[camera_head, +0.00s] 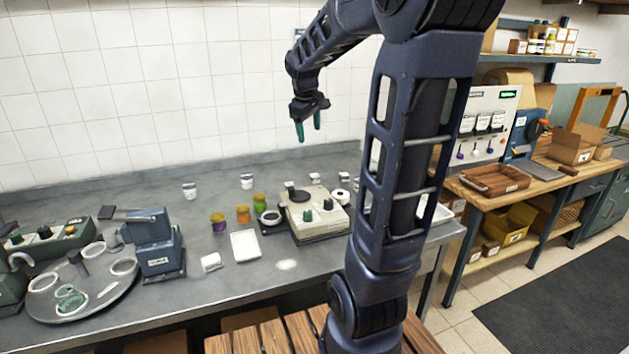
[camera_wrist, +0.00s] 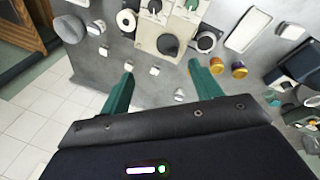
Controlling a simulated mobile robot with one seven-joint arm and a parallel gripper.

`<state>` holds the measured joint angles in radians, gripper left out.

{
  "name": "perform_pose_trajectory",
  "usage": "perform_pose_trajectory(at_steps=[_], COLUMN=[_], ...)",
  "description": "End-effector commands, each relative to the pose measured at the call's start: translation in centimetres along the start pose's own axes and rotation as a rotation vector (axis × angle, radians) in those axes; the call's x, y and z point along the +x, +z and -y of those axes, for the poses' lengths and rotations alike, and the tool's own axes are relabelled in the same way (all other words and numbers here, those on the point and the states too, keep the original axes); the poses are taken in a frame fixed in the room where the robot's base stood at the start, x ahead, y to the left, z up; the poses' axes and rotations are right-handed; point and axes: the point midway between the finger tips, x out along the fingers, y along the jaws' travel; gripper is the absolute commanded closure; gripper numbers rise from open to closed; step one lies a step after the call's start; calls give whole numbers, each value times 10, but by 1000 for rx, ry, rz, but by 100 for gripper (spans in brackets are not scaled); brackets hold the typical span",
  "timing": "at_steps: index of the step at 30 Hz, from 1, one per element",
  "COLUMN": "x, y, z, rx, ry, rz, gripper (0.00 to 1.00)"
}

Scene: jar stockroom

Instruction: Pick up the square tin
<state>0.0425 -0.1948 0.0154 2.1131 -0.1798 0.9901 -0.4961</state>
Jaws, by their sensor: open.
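My gripper (camera_head: 309,131) is open and empty, held high above the back of the grey bench with its green fingers pointing down. Its two fingers also show apart in the wrist view (camera_wrist: 161,66). I cannot tell for sure which item is the square tin. Small white containers stand on the bench: one at the back left (camera_head: 190,190), one at the back middle (camera_head: 247,181), and one below my gripper (camera_head: 315,178). In the wrist view, a small pale container (camera_wrist: 154,71) appears between the fingertips, well below them. Another whitish container (camera_head: 211,262) is near the front.
A blue machine (camera_head: 158,245) and round turntable (camera_head: 88,294) occupy the left. A wooden workbench (camera_head: 520,194) stands right.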

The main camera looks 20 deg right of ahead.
Motion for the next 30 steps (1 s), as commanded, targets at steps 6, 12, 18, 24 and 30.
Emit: perform_pose_trajectory(at_steps=[6,12,18,24,30], x=[32,69,112,163,220], y=[-46,-84,-119,-151,-177], z=[-40,-74,-105,-133,-158], rx=[-148,-282,-418,-555,-689], ry=[5,3,-5,-19,-40], rz=[57,106,155,202,248], gripper=[36,36,36,36,36])
